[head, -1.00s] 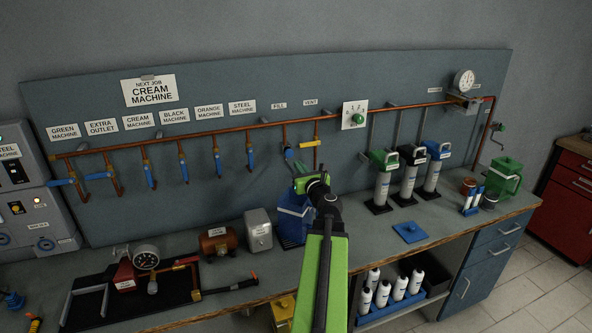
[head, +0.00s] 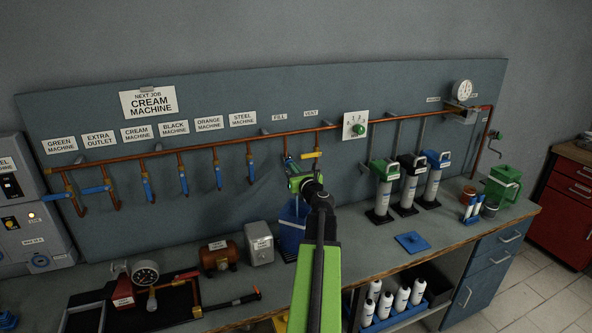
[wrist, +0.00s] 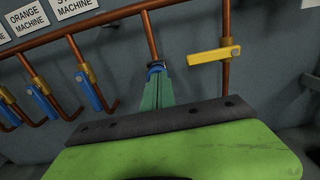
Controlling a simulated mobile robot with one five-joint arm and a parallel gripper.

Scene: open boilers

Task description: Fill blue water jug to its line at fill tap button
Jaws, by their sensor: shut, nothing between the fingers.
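The blue water jug (head: 292,232) stands on the bench below the fill outlet, partly hidden behind my arm. Its fill line and water level cannot be seen. The fill tap (head: 285,146) hangs from the copper pipe under the FILL label (head: 279,117). In the wrist view its blue button (wrist: 155,68) shows at the pipe's lower end. My gripper (head: 289,167) is shut and empty, with its teal fingers (wrist: 156,84) pointing up at the button. The tips appear at or very near it; I cannot tell whether they press it.
A yellow-handled vent valve (wrist: 213,55) is close to the right of the fill tap. Blue-handled valves (head: 217,177) hang to the left. A grey box (head: 260,251) stands left of the jug. A blue lid (head: 412,242) lies on clear bench to the right.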

